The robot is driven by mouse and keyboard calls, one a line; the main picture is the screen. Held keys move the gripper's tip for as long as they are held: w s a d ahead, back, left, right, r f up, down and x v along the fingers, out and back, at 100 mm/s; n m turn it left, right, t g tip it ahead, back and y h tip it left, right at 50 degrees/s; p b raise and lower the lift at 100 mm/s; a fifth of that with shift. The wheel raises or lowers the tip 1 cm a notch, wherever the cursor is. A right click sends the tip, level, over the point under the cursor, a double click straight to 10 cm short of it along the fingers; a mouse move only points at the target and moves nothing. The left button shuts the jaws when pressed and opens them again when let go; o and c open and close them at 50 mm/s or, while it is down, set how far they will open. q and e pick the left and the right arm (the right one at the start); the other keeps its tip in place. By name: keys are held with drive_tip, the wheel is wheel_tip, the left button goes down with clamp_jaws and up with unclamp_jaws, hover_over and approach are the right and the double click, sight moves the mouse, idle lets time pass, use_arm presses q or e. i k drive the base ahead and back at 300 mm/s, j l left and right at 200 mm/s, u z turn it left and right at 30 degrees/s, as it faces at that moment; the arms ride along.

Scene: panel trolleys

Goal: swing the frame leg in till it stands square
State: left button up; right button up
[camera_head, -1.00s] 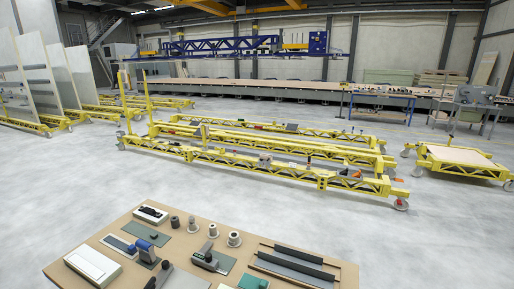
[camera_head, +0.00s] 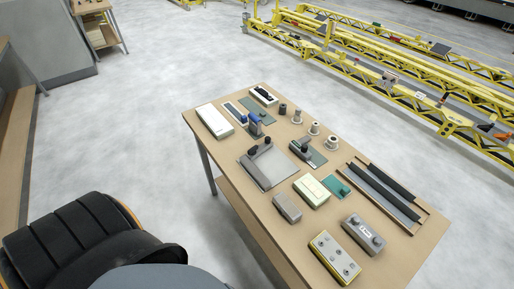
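I cannot single out the frame leg in this view. Yellow trolley frames (camera_head: 400,95) lie at the upper right, long and low on the floor, cut off by the right edge. A wooden-topped work table (camera_head: 225,150) stands in the middle. On it a grey plate with black knobs (camera_head: 270,167) lies left of centre, and dark bars (camera_head: 385,190) lie at the right side. Neither of my grippers is in view.
The table also holds a white box (camera_head: 214,120), a green-white box (camera_head: 311,191), a yellow button box (camera_head: 334,257), a grey box with knobs (camera_head: 363,234) and several small spools. A shelf unit (camera_head: 97,28) stands at the upper left. Pale floor between is clear.

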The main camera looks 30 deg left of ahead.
sight(260, 148)
drive_tip(key=k+j, duration=0.15)
drive_tip(key=j, duration=0.85)
drive_tip(key=k+j+u, duration=0.1)
drive_tip(key=j, duration=0.85)
drive_tip(key=k+j, duration=0.15)
drive_tip(key=j, duration=0.85)
drive_tip(key=k+j+u, duration=0.1)
drive_tip(key=j, duration=0.85)
drive_tip(key=k+j, duration=0.1)
drive_tip(key=j, duration=0.9)
